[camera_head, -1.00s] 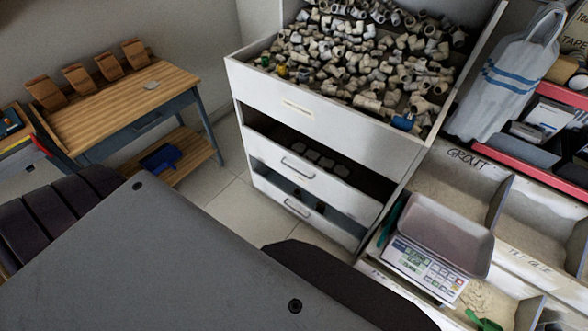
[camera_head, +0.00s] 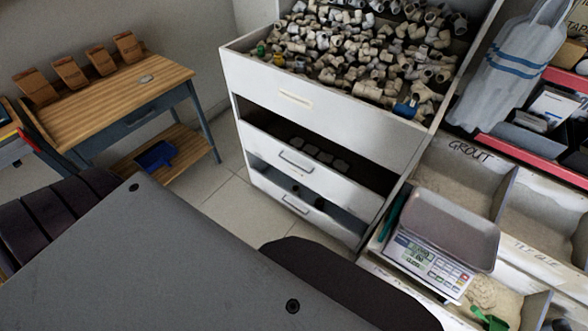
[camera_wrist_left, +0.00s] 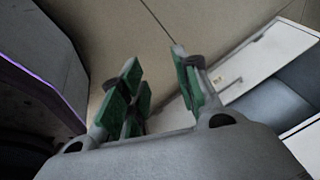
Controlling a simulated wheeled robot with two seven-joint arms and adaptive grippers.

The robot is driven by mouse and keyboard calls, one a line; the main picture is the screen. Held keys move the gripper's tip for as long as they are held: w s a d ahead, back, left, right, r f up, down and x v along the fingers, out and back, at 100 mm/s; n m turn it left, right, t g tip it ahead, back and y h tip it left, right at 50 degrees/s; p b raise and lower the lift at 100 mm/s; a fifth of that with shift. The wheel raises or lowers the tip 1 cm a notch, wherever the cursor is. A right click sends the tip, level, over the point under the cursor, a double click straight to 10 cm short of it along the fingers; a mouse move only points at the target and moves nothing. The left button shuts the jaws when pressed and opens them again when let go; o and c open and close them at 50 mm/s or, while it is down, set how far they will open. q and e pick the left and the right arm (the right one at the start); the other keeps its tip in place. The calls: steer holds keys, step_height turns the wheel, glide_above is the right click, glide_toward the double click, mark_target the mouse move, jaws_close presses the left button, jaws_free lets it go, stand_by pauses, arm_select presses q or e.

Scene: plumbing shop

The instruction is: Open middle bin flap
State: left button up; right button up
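A white cabinet (camera_head: 232,135) stands in the middle of the head view. Its top bin (camera_head: 262,84) has a labelled front and is heaped with pipe fittings. Below it are two white flaps with bar handles: the middle flap (camera_head: 268,148) and the lower flap (camera_head: 262,186). A dark gap shows above each flap, with grey pieces inside the middle one. My left gripper (camera_wrist_left: 158,78) shows in the left wrist view with green-padded fingers apart and nothing between them, above floor tiles. White panels (camera_wrist_left: 258,62) lie to its right. Neither gripper shows in the head view.
A wooden workbench (camera_head: 110,92) stands at the left, with a blue dustpan (camera_head: 157,156) on its lower shelf. A scale (camera_head: 425,262) with a tray (camera_head: 449,228) stands right of the cabinet, by the grout bins (camera_head: 455,172). Tiled floor (camera_head: 222,205) lies clear before the workbench.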

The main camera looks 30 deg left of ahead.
arm_select(q)
steer(key=w+a+r+m+t+b, duration=0.2)
steer(key=w, duration=0.4)
steer(key=w+a+r+m+t+b, duration=0.1)
steer(key=w+a+r+b, duration=0.15)
steer(key=w, duration=0.35)
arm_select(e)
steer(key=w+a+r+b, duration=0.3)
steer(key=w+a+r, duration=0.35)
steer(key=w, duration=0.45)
arm_select(q)
steer(key=m+t+h+b, duration=0.2)
steer(key=m+t+b, duration=0.4)
steer(key=m+t, duration=0.3)
glide_toward(294, 165)
steer(key=s, duration=0.1)
steer(key=s+m, duration=0.1)
steer(key=s+r+g, duration=0.1)
steer(key=shift+a+r, duration=0.1)
steer(key=shift+a, duration=0.2)
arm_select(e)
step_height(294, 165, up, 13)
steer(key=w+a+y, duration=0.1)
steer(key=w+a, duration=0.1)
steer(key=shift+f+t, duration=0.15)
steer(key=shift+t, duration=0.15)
arm_select(q)
steer(key=shift+w, duration=0.15)
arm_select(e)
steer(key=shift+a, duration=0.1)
